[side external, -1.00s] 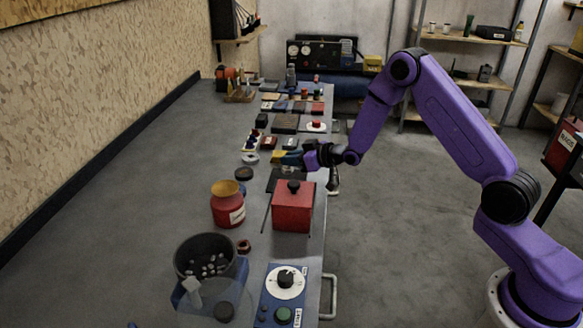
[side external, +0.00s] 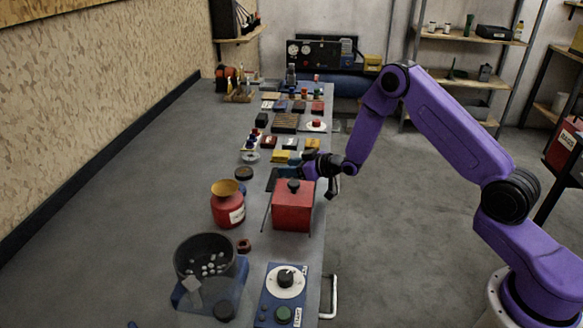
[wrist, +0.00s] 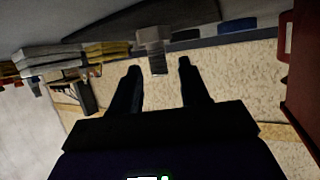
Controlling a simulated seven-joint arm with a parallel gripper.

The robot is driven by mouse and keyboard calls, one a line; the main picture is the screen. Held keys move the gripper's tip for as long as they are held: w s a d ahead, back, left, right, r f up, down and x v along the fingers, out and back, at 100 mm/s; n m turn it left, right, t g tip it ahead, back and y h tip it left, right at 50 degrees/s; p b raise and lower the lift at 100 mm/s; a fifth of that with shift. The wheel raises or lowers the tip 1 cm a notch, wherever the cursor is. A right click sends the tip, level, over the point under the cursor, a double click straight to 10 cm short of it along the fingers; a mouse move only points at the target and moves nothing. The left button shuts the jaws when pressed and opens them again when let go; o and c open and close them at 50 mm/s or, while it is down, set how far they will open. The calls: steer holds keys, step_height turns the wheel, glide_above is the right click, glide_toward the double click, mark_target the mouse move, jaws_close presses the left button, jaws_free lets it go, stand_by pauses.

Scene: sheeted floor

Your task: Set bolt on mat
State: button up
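A grey bolt-like piece with a wide head and a narrower shank (wrist: 153,50) shows in the wrist view, just past my fingertips and between their lines. It appears clear of both fingers. My gripper (wrist: 159,66) is open. In the side view my gripper (side external: 303,163) is low over the bench, behind the red box, with its fingers partly hidden. A dark flat piece (side external: 271,180), probably the mat, lies left of my gripper and behind the red box. I cannot make out the bolt in the side view.
The red box (side external: 292,208) with a black knob stands close in front of my gripper; its side also shows in the wrist view (wrist: 304,75). A red jar (side external: 228,206) stands to the left. Several small blocks crowd the bench behind. The grey left side is clear.

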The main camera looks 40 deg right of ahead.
steer(key=shift+r, duration=0.15)
steer(key=v, duration=1.2)
steer(key=s+a+r+n+g, duration=0.2)
steer(key=s+a+r+g, duration=0.1)
steer(key=s+a, duration=0.4)
steer(key=s+a+r+n+g, duration=0.2)
steer(key=s+a+r+g, duration=0.15)
steer(key=s, duration=0.45)
steer(key=s+d+r+n+g+h, duration=0.2)
steer(key=s+g, duration=0.1)
steer(key=s, duration=0.8)
steer(key=s+d+r+n+g+h, duration=0.2)
steer(key=s+g, duration=0.1)
steer(key=s, duration=0.9)
steer(key=shift+s, duration=0.2)
